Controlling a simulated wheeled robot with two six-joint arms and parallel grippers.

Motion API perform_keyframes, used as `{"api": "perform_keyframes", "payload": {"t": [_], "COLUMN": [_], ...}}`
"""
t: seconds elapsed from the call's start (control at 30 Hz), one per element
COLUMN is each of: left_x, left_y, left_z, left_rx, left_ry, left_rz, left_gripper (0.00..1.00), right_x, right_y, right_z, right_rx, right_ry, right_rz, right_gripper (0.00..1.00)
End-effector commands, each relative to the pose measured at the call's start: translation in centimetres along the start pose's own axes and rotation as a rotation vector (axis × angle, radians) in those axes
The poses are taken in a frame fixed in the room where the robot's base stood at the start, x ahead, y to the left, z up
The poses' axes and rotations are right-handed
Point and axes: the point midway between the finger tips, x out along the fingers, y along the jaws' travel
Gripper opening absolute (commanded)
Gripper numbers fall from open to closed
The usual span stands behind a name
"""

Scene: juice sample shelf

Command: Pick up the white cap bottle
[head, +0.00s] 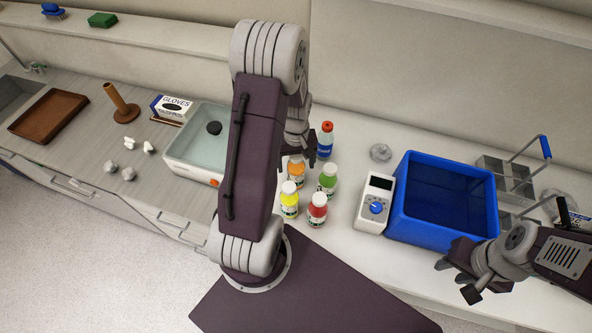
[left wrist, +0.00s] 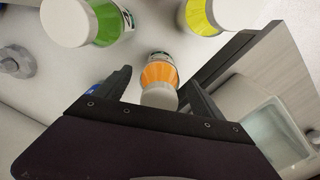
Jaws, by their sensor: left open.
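Several bottles with white caps stand upright on the counter: orange (head: 296,170), green (head: 328,179), yellow (head: 289,203) and red (head: 317,212). A blue bottle (head: 325,143) with an orange-red cap stands behind them. My left gripper (head: 297,152) is over the back of the group, partly hidden by my arm. In the left wrist view, the orange bottle (left wrist: 160,73) and its white cap lie between the open fingers (left wrist: 158,78). The green bottle (left wrist: 112,22) and yellow bottle (left wrist: 205,14) are beyond them. My right gripper (head: 460,277) is open and empty near the blue bin.
A blue bin (head: 398,213) and a white meter (head: 374,203) with a blue knob stand right of the bottles. A water bath (head: 192,163) stands to the left. A wire rack (head: 497,168) is at the back right. The bottles stand close together.

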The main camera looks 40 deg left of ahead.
Motion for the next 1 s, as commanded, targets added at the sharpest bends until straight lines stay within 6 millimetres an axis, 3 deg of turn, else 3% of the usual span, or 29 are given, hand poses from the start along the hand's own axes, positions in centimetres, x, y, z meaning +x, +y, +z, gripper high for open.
{"api": "perform_keyframes", "payload": {"t": [0.03, 0.3, 0.57, 1.0], "left_x": [0.0, 0.0, -0.3, -9.1], "left_y": [0.0, 0.0, 0.0, 0.1], "left_z": [0.0, 0.0, -0.1, -0.1], "left_rx": [0.0, 0.0, 0.0, 0.0], "left_ry": [0.0, 0.0, 0.002, 0.005], "left_rz": [0.0, 0.0, 0.001, 0.002], "left_gripper": [0.73, 0.0, 0.0, 0.0], "right_x": [0.0, 0.0, 0.0, 0.6], "right_y": [0.0, 0.0, 0.0, 0.0], "right_z": [0.0, 0.0, 0.0, 0.1], "right_rx": [0.0, 0.0, 0.0, 0.0], "right_ry": [0.0, 0.0, 0.0, 0.0], "right_rz": [0.0, 0.0, 0.0, 0.0], "right_gripper": [0.36, 0.36, 0.36, 0.36]}}
